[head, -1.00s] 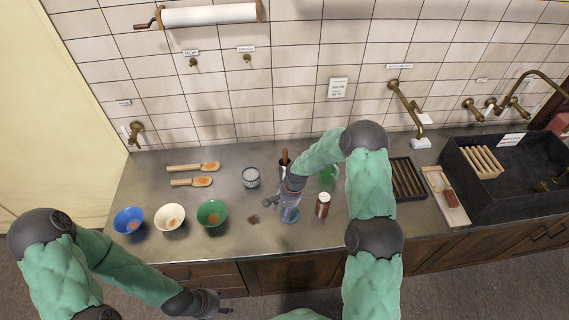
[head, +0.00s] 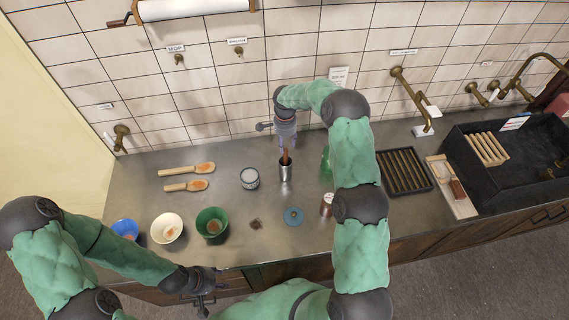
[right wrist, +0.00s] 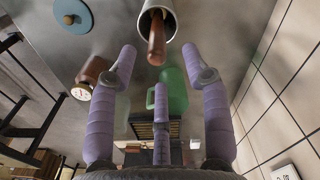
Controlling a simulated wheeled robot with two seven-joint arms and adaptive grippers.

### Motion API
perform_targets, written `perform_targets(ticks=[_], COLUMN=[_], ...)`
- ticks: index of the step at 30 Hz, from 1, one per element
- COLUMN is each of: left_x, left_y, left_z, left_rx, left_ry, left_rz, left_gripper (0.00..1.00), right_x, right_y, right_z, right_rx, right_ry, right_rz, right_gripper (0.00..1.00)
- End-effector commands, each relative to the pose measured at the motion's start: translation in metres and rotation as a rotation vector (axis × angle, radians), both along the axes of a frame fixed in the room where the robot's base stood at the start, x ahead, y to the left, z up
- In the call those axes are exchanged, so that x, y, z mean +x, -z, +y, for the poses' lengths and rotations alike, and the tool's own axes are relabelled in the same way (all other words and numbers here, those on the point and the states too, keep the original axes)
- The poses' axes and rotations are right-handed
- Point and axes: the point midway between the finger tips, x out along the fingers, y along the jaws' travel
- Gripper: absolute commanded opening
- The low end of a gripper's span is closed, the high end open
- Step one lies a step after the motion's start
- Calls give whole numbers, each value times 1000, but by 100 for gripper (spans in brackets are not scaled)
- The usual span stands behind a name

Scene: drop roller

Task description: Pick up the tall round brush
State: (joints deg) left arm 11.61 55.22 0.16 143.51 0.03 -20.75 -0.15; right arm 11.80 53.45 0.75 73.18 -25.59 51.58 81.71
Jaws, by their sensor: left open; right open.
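A brown wooden handle (head: 286,156), which looks like the brush's, stands in a metal cup (head: 285,173) on the counter. In the right wrist view the handle (right wrist: 156,40) sticks out of the cup (right wrist: 143,20); whatever is at its lower end is hidden inside. My right gripper (head: 287,143) is open and empty beside the handle, on its wall side. In the right wrist view its spread fingers (right wrist: 160,70) point toward the handle, which shows between two of the tips. My left gripper (head: 206,286) is open and empty at the counter's front edge.
A green object (right wrist: 172,92) and a brown jar (right wrist: 92,78) stand near the cup. A blue disc (head: 293,216) lies in front of it. A glass (head: 250,179), bowls (head: 212,222) and two wooden spoons (head: 188,170) are left. The tiled wall (head: 215,80) is close behind.

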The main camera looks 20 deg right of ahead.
Motion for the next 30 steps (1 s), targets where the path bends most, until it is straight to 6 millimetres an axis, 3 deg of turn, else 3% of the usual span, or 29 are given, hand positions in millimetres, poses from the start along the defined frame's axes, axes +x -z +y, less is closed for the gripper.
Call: perform_targets(ticks=[21, 30], left_x=[1, 1], left_y=[-25, -25], left_z=[0, 0], left_rx=[0, 0], left_ry=[-1, -1], left_rz=[-2, -2], left_gripper=[43, 43], right_x=[-7, -7], right_y=[73, 79], right_z=[0, 0], right_rx=[0, 0], right_ry=[-1, -1], right_rz=[0, -2], right_gripper=[49, 49])
